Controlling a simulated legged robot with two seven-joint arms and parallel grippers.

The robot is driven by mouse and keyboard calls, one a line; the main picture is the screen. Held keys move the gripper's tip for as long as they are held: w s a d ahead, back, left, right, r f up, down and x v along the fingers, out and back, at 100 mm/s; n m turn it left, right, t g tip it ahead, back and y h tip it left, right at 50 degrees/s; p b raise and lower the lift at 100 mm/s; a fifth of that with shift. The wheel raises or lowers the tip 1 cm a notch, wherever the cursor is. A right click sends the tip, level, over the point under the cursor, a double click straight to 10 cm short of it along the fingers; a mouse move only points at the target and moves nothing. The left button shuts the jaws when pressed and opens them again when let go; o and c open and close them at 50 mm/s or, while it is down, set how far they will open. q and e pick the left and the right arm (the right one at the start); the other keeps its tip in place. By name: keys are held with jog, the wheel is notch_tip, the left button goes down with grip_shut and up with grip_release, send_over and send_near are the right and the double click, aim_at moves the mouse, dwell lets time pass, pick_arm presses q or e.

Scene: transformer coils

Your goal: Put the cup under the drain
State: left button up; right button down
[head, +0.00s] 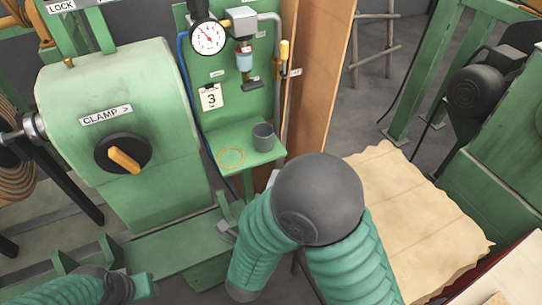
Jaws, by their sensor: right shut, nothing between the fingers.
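A dark grey cup (263,137) stands upright on a small green shelf (259,158). An orange ring (231,157) is marked on the shelf, left of the cup, and is empty. Above the shelf, a dark spout, the drain (251,86), hangs below a small clear-blue bowl (244,59). My right arm comes in from the bottom right and bends at a dark elbow. My right gripper (227,228) shows small and partly hidden, below and left of the shelf; it is shut and empty. Part of my left arm shows at the bottom left; its gripper is not visible.
A green machine with a clamp knob (123,154) stands left of the shelf. A gauge (208,37) and a card marked 3 (210,97) are on the green panel. A wooden board (318,80) stands to the right. A brown sheet (415,215) lies beyond my elbow.

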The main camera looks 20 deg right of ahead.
aim_at(264, 148)
jog(key=w, duration=0.2)
jog(key=w+d, duration=0.1)
jog(key=w, duration=0.5)
jog(key=shift+d, duration=0.35)
jog(key=shift+a, duration=0.15)
jog(key=shift+w+a, duration=0.1)
jog(key=shift+w, duration=0.05)
jog(key=shift+w+a+f+b, duration=0.15)
jog(key=shift+w+b, duration=0.3)
jog(key=shift+w, duration=0.85)
